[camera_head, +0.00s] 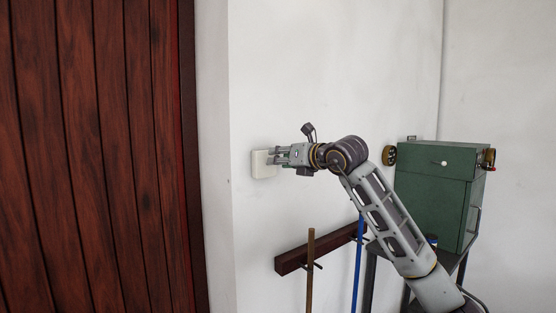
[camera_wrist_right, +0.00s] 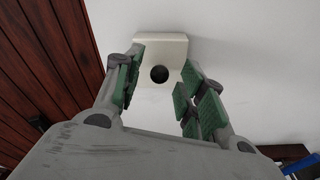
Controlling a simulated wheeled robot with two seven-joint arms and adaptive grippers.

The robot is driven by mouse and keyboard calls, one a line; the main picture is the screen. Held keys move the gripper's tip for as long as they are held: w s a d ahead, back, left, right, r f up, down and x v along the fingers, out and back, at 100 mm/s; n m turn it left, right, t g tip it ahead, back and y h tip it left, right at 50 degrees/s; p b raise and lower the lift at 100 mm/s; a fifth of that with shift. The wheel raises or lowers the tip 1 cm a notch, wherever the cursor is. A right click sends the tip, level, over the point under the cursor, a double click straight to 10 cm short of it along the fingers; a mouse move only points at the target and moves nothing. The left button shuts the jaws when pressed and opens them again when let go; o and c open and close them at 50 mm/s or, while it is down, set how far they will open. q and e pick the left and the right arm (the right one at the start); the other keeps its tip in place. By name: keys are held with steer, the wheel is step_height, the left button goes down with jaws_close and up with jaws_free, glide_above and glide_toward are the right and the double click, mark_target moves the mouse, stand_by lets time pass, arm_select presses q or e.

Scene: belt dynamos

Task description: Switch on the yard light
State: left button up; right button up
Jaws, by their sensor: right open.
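A white box-like switch plate (camera_head: 258,166) is fixed on the white wall, just right of the wall's corner by the wooden door. Whether the fingertips touch the plate, I cannot tell. My left gripper is not in view.
A dark red wooden door (camera_head: 90,150) fills the left. Below my right arm a dark wooden rail (camera_head: 290,262) holds a brown pole (camera_head: 310,275) and a blue pole (camera_head: 357,265). A green metal cabinet (camera_head: 425,205) stands on a dark stand at the right. The wall above is clear.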

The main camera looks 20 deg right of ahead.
steer(key=v, duration=0.9)
steer(key=shift+s, duration=0.2)
stand_by(0.3)
